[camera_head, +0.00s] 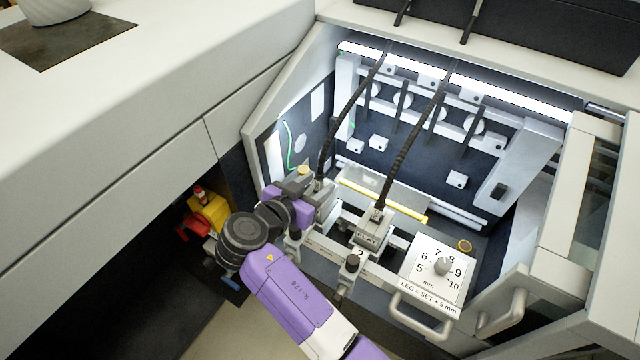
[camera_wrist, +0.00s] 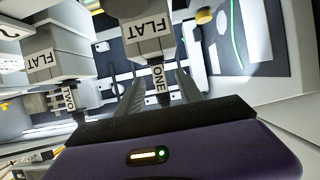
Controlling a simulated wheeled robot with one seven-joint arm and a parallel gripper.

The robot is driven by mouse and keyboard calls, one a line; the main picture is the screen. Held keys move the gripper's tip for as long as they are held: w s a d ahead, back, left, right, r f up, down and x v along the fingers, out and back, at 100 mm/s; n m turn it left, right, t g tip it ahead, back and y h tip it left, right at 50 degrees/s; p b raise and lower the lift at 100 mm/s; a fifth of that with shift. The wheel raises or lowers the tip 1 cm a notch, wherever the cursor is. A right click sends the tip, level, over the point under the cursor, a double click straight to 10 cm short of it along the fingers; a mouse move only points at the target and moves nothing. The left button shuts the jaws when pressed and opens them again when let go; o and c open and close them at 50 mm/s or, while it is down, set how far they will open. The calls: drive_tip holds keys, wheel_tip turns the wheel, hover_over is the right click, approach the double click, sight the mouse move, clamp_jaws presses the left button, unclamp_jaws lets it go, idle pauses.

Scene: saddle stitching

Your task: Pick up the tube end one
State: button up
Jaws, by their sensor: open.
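The tube end one, a dark piece with a white ONE label (camera_wrist: 158,80), shows in the wrist view just below a grey block marked FLAT (camera_wrist: 146,32). My gripper (camera_wrist: 156,82) is open, with one dark finger on each side of the ONE piece. I see a gap on both sides, but whether a finger touches it is unclear. In the head view my purple gripper (camera_head: 300,210) is at the left grey block, where the left black hose (camera_head: 342,120) comes down. The tube end one is hidden there behind my arm.
A second FLAT block (camera_wrist: 52,58) with a TWO piece (camera_wrist: 69,99) stands beside it. The right hose (camera_head: 412,130) runs to that block. A dial plate (camera_head: 437,268) and handle (camera_head: 420,318) lie to the right. The machine's side wall (camera_head: 290,95) is close on the left.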

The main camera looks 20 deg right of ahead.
drive_tip(key=shift+x, duration=1)
clamp_jaws()
drive_tip(key=shift+r, duration=0.1)
